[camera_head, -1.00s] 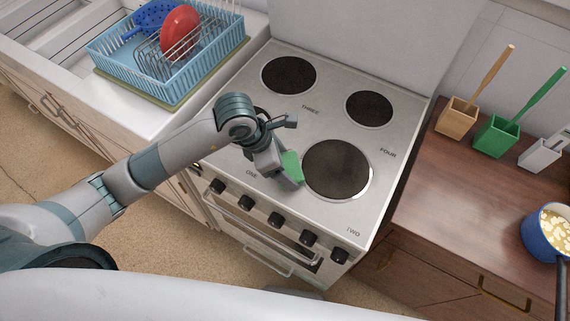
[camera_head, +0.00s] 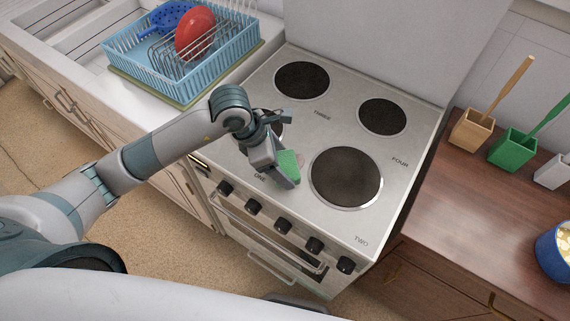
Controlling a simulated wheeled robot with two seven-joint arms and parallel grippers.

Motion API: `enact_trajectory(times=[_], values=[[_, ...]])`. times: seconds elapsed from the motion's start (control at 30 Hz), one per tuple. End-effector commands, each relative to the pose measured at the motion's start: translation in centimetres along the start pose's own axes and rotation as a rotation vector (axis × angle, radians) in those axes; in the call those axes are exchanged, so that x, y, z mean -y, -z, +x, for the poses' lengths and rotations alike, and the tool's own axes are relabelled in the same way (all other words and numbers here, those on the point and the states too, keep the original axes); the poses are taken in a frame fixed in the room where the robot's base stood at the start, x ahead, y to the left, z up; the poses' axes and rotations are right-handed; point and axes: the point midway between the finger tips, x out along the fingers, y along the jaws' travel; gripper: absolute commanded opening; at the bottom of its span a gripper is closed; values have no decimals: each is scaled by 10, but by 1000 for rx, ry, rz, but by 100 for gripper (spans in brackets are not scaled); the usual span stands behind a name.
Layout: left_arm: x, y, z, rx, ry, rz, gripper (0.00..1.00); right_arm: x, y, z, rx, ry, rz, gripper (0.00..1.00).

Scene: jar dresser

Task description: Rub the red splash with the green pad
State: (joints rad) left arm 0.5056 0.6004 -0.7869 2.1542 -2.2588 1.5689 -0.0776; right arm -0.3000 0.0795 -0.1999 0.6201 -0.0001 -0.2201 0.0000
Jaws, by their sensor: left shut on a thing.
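My left gripper (camera_head: 273,158) is shut on the green pad (camera_head: 289,163). It holds the pad low over the steel stove top (camera_head: 330,125), close to the word ONE and left of the large front right burner (camera_head: 346,177). I cannot tell whether the pad touches the steel. A faint pinkish patch (camera_head: 300,159) seems to show just right of the pad, but no clear red splash can be made out. The gripper and arm hide most of the front left burner. My right gripper is not in view.
A blue dish rack (camera_head: 215,66) with a red dish (camera_head: 194,31) and a blue colander stands at the back left. Stove knobs (camera_head: 284,227) line the front edge. On the wooden counter right are a tan holder (camera_head: 471,131), a green holder (camera_head: 511,150) and a blue pot (camera_head: 555,252).

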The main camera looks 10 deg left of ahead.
Motion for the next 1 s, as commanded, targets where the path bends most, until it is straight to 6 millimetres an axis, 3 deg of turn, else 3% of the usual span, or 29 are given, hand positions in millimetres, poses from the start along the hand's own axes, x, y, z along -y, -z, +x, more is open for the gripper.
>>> enact_trajectory(times=[1.0], values=[[-29, 31, -10, -16, -2, -7, 55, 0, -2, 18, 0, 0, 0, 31]])
